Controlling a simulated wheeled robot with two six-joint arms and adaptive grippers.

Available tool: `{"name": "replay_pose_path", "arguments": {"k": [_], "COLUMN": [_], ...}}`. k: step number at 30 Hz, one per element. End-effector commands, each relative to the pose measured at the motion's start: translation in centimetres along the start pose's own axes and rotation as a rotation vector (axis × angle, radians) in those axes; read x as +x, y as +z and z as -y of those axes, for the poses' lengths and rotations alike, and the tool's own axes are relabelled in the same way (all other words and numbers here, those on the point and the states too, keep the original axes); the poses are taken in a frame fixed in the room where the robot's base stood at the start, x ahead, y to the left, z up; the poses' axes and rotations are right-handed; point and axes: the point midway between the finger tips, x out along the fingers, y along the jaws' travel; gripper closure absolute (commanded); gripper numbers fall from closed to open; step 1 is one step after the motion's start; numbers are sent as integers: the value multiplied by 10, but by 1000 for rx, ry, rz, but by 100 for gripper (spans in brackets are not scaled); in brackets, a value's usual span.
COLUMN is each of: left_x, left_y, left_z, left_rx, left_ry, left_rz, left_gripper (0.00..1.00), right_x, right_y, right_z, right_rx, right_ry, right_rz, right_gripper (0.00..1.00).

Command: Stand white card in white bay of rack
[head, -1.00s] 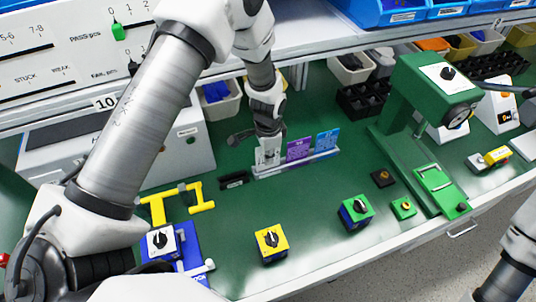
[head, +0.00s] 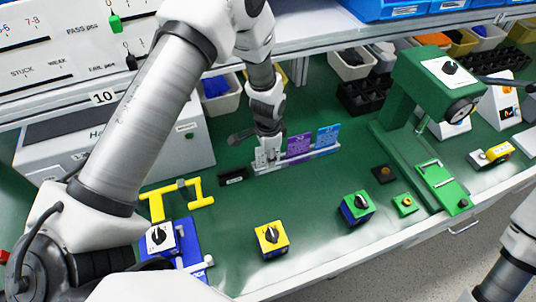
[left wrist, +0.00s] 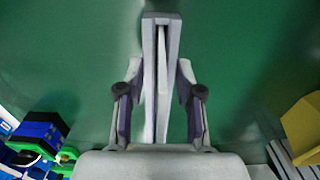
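The grey rack (head: 296,163) stands on the green bench in the head view. A purple card (head: 298,147) and a blue card (head: 327,138) stand upright in its middle and right bays. My left gripper (head: 268,158) is low over the rack's left end, pointing down. In the left wrist view the rack (left wrist: 175,28) runs between my left gripper's fingers (left wrist: 160,78). A thin white card (left wrist: 162,90) shows edge-on between them, at the rack. The fingers look apart, with gaps beside the card; its lower edge is hidden. My right gripper is out of view.
A black block (head: 233,177) lies just left of the rack. A yellow switch box (head: 271,239), a green-topped switch box (head: 357,207) and a green press (head: 430,100) stand nearby. Bins line the back.

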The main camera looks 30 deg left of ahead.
Motion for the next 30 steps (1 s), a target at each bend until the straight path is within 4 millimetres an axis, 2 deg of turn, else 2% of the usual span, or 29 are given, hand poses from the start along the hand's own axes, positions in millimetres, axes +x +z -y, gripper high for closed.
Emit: {"name": "replay_pose_path", "arguments": {"k": [5,8,11,18,21,25,30], "left_x": [-2,-11,-31,-92,-109,-119,-120], "left_y": [0,-1,-1,-1,-1,0,0], "left_z": [0,1,1,1,1,0,0], "left_rx": [0,0,0,-1,-1,0,0], "left_ry": [0,-1,-2,-3,-2,0,0], "left_rz": [0,-2,-3,-3,-3,0,0], "left_gripper": [65,65,65,65,65,65,65], "right_x": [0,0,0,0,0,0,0], "right_y": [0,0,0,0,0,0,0], "right_z": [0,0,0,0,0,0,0], "right_rx": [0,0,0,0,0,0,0], "right_ry": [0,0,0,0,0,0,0], "right_rz": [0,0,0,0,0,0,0], "right_gripper": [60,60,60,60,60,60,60]}}
